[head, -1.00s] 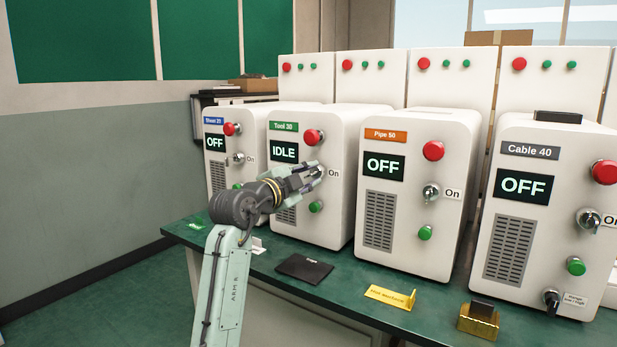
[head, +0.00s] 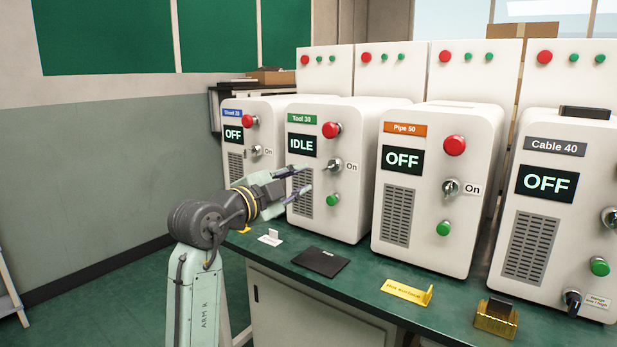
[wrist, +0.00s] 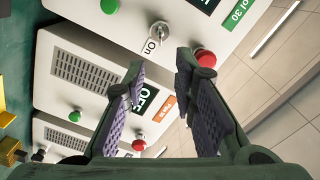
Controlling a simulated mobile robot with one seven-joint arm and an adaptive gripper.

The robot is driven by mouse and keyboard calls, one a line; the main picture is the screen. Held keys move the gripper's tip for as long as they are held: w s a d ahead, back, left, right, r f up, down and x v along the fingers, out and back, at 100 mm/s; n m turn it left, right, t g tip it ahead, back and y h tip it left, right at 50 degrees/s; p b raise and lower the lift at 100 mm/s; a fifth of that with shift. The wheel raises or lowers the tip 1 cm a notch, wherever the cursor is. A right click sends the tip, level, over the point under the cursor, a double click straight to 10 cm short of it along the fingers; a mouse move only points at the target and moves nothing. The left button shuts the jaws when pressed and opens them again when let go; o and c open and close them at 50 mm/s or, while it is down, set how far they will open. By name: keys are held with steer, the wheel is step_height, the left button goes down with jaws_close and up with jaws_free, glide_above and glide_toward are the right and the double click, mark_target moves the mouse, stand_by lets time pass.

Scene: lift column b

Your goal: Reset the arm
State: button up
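My gripper (head: 303,181) is open and empty in front of the Tool 30 machine (head: 365,205), a white box whose display (head: 302,145) reads IDLE. Its fingers are apart from the switch knob (head: 334,165) marked On, to the left of it in the head view. In the wrist view the two fingers (wrist: 165,95) are spread with nothing between them. The Tool 30 knob (wrist: 159,33) shows beyond them, with a red button (wrist: 205,57) to its right and a green button (wrist: 110,6) to its left.
The Pipe 50 machine (head: 401,125) and the Cable 40 machine (head: 555,145) stand to the right, both reading OFF. The Sheet machine (head: 233,110) at left reads OFF. A black plate (head: 320,262), a yellow sign (head: 405,291) and a brass holder (head: 496,322) sit along the green bench's front.

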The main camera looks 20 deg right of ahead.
steer(key=shift+s+a, duration=0.2)
steer(key=shift+a, duration=0.05)
